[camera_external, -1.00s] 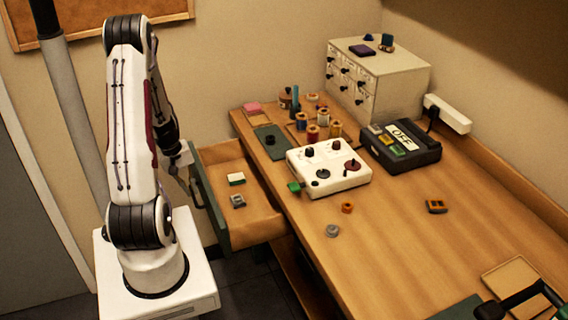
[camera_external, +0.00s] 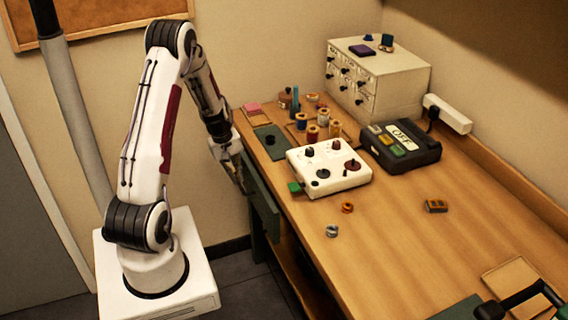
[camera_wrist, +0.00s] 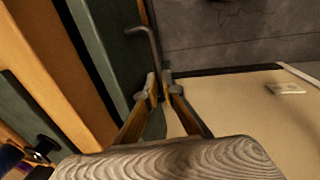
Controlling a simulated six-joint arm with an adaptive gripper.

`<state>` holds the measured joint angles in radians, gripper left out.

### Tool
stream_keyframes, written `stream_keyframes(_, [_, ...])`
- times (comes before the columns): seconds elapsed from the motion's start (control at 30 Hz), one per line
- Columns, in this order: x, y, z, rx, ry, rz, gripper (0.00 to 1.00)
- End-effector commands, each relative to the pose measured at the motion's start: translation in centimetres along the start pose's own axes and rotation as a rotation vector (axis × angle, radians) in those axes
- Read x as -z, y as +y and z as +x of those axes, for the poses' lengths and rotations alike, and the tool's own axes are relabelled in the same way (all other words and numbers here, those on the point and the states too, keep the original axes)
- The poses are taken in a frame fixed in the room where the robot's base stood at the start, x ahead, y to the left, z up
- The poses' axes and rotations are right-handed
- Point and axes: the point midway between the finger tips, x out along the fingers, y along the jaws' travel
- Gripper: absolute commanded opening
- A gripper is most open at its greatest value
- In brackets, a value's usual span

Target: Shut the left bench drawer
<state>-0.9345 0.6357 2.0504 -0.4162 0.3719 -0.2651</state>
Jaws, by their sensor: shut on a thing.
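The left bench drawer shows its dark green front (camera_external: 263,207) close against the bench side in the external view. None of its inside shows there. The same green front (camera_wrist: 110,40) is in the upper left of the wrist view, with a grey bent bar handle (camera_wrist: 144,36) on it. My gripper (camera_external: 241,183) is at the drawer front, beside the bench's left edge. In the wrist view my gripper's fingertips (camera_wrist: 160,88) are close together at the handle's end, shut on it. Whether a thin gap remains behind the front cannot be told.
The wooden bench top (camera_external: 400,250) carries a white control box (camera_external: 328,167), several thread spools (camera_external: 322,117), a dark device marked OFF (camera_external: 400,145) and a white drawer cabinet (camera_external: 375,80). The floor (camera_external: 250,285) left of the bench is clear.

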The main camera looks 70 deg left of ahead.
Motion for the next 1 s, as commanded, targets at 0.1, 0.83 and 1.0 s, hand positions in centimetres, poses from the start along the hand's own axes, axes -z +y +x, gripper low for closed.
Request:
stream_keyframes(0.1, [0.02, 0.40, 0.11, 0.000, 0.000, 0.000, 0.00])
stream_keyframes(0.83, [0.01, 0.42, 0.09, 0.000, 0.000, 0.000, 0.25])
stream_keyframes(1.0, [0.02, 0.44, -0.16, 0.000, 0.000, 0.000, 0.25])
